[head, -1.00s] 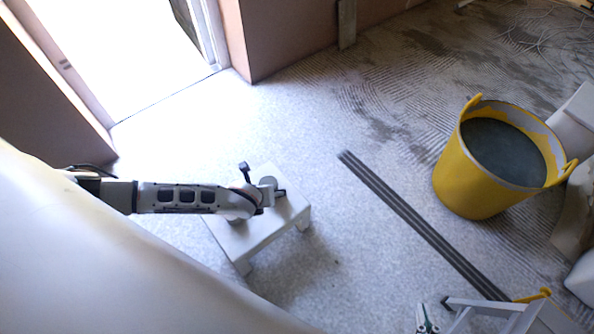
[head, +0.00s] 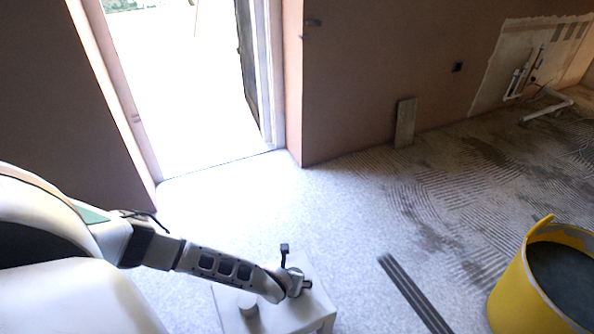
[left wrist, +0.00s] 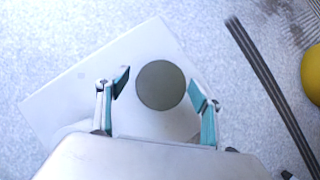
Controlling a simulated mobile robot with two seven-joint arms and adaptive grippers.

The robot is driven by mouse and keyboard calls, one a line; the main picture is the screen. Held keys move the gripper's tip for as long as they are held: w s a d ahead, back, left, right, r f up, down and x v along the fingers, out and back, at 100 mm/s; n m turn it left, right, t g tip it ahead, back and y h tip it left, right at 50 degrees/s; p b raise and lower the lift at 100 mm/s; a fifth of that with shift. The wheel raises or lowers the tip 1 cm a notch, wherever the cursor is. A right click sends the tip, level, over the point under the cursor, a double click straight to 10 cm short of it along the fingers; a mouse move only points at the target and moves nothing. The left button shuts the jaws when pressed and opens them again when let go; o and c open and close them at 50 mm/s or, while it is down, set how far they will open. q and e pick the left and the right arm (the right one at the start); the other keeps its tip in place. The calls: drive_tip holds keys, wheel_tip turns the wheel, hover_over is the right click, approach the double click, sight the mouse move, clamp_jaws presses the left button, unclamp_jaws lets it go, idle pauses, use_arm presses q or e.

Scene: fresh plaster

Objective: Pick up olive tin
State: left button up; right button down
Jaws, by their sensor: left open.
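The olive tin (left wrist: 160,85) shows in the left wrist view as a dark grey-green round top on a pale low stool (left wrist: 75,88). My left gripper (left wrist: 159,84) is open, with its teal-padded fingertips on either side of the tin and a gap at each side. My right gripper is not in view.
A yellow bucket (head: 512,293) of dark material is at the right. Dark strips (head: 413,293) lie on the floor between them. A bright doorway (head: 185,90) is behind, and a board (head: 405,122) leans on the wall.

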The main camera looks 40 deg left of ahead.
use_arm(q)
drive_tip(key=shift+w+r, duration=0.15)
drive_tip(key=c, duration=1.4)
drive_tip(key=shift+r, duration=0.1)
drive_tip(key=shift+c, duration=0.2)
